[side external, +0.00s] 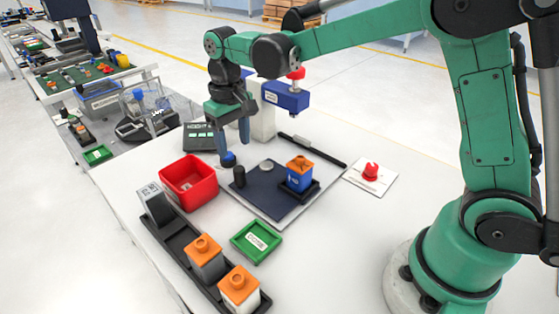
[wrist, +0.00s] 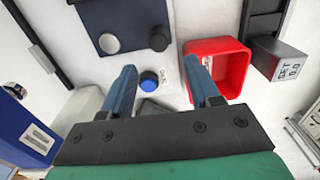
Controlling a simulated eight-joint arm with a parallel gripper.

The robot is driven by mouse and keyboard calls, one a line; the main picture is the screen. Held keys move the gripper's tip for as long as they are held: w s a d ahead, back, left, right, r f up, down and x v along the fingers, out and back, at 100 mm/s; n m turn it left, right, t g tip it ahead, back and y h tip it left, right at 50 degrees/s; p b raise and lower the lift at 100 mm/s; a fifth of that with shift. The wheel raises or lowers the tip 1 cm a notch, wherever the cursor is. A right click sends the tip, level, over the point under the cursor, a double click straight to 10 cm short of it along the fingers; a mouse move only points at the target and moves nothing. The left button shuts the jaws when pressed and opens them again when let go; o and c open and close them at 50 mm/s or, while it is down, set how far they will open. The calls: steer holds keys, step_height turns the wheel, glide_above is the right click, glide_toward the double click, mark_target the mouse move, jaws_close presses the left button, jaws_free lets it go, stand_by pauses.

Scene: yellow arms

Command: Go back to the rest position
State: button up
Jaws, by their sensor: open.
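My gripper (side external: 234,150) is on the green arm, pointing down over the back of the white table. In the wrist view the blue fingers of my gripper (wrist: 160,70) are spread apart with nothing held between them. A small blue round piece (wrist: 149,79) shows between the fingertips in that view. In the side view the blue piece (side external: 229,160) is just below the fingers; I cannot tell the exact gap between them.
A red bin (side external: 188,184) stands left of the gripper. A dark plate (side external: 262,196) holds a black peg and a blue block with an orange top (side external: 299,174). A blue-headed press (side external: 285,96) stands behind. A black rack (side external: 180,240), green tray (side external: 256,241) and red button (side external: 371,171) are nearby.

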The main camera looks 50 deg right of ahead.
steer(key=s+d+r+t, duration=0.1)
steer(key=s+d+t, duration=0.1)
steer(key=s, duration=0.4)
steer(key=s+d+r+t, duration=0.2)
steer(key=s+t, duration=0.3)
steer(key=s, duration=0.1)
steer(key=shift+s+r, duration=0.15)
steer(key=shift+r, duration=0.05)
